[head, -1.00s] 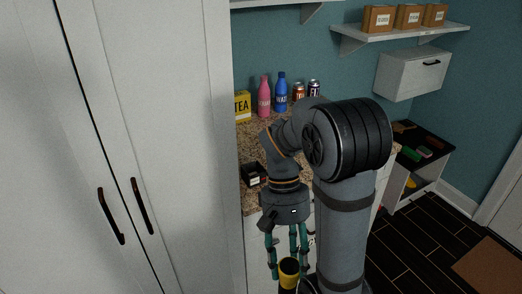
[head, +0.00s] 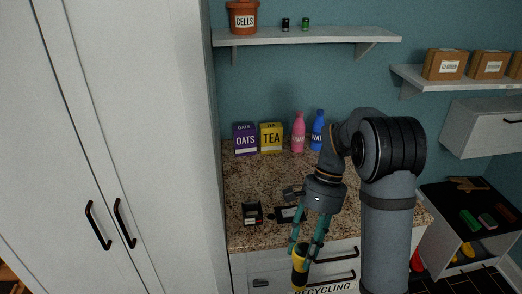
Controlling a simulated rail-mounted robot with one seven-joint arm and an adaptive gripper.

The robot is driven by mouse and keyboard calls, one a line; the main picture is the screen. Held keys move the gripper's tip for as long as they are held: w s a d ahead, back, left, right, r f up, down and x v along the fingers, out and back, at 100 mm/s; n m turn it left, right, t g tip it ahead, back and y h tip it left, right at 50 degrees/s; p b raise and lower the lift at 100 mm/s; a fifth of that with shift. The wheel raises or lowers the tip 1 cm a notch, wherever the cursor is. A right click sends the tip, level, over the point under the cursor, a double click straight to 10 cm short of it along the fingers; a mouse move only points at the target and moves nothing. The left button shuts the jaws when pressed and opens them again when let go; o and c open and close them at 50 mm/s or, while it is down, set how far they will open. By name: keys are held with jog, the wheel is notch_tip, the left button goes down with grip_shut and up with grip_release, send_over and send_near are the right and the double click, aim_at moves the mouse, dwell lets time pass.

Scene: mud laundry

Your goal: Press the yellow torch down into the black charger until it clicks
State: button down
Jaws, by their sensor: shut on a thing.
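My gripper (head: 303,250), with teal fingers pointing down, is shut on the yellow torch (head: 299,262). The torch has a yellow head and a dark body. It hangs roughly upright, slightly tilted, in front of the counter's front edge in the picture. A small black box with a pale label (head: 251,214) stands on the counter, left of and beyond the torch; it looks like the charger. A flat dark item with a white label (head: 287,213) lies to its right, beside my gripper. I cannot tell the inside of the box at this size.
The speckled counter (head: 245,180) has free room behind the box. Oats (head: 245,139) and tea (head: 271,138) boxes, a pink bottle (head: 298,133) and a blue bottle (head: 318,131) stand at the back. A tall white cabinet (head: 150,120) borders the left. A shelf (head: 310,38) hangs above.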

jog(key=w+a+r+m+t+y+p, duration=0.1)
jog(key=w+a+r+m+t+p, duration=0.1)
jog(key=w+a+r+m+p, duration=0.4)
jog(key=w+a+r+m+t+y+p, duration=0.1)
jog(key=w+a+r+m+t+p, duration=0.2)
jog(key=w, duration=0.6)
jog(key=w+a+r+m+p, duration=0.4)
jog(key=w+r+m+p, duration=0.1)
jog(key=w+p, duration=0.2)
notch_tip(320, 180, down, 10)
jog(key=m+b, duration=0.1)
jog(key=b, duration=0.7)
jog(key=shift+w+a+r+t, duration=0.25)
jog(key=shift+w+a+t, duration=0.05)
jog(key=shift+w+t, duration=0.1)
jog(key=shift+s+f+b, duration=0.1)
jog(key=shift+f+b, duration=0.8)
jog(key=shift+f, duration=0.05)
jog(key=c, duration=0.9)
grip_release()
jog(key=shift+r, duration=0.1)
jog(key=v, duration=1.2)
jog(key=shift+d, duration=0.15)
